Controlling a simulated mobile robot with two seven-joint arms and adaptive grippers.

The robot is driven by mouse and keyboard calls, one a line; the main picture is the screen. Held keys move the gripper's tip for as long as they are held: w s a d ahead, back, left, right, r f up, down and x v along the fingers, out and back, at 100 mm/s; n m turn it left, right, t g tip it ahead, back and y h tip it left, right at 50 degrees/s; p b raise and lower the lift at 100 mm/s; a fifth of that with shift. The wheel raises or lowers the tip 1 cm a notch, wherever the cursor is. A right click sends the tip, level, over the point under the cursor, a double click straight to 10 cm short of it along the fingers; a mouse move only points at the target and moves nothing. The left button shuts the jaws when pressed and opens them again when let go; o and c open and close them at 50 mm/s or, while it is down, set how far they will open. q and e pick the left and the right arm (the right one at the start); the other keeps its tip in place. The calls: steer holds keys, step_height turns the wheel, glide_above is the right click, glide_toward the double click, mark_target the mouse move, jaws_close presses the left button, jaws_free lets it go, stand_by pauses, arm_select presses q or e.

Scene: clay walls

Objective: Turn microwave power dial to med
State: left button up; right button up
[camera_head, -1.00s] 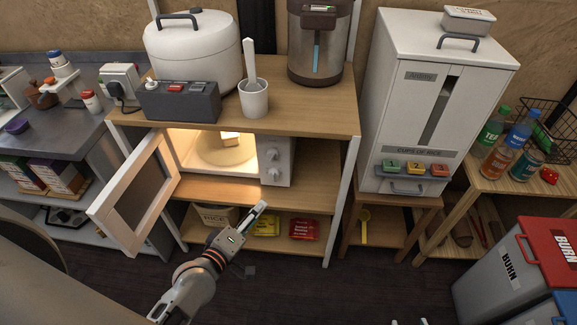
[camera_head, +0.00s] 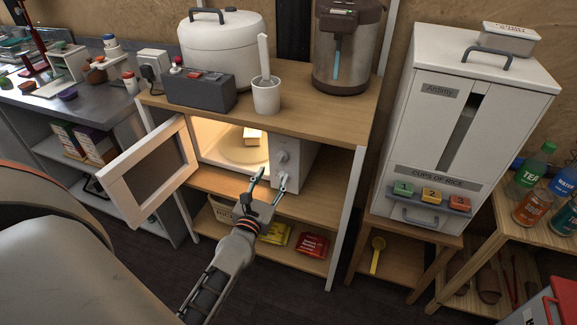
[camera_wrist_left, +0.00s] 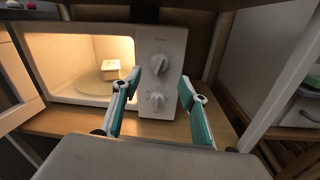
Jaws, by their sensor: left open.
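The white microwave (camera_head: 304,160) stands on the middle shelf with its door (camera_head: 150,172) swung open to the left and its inside lit. In the left wrist view, its control panel (camera_wrist_left: 176,40) carries an upper dial (camera_wrist_left: 159,63) and a lower dial (camera_wrist_left: 156,101). The dial markings are too small to read. My left gripper (camera_head: 271,176) is open in front of the panel. In the left wrist view its fingers (camera_wrist_left: 160,84) stand apart, one on each side of the dials, with nothing between them; contact cannot be told. My right gripper is out of view.
A small white box (camera_wrist_left: 110,69) sits on the turntable (camera_wrist_left: 98,84) inside the microwave. A wooden shelf top (camera_head: 320,118) lies above, holding a cup (camera_head: 266,97) and a rice cooker (camera_head: 215,45). A white shelf post (camera_head: 347,215) stands to the right.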

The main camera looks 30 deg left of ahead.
mark_target(280, 160)
arm_select(q)
steer(key=shift+x, duration=3.9)
steer(key=shift+a, duration=0.1)
steer(key=c, duration=1.1)
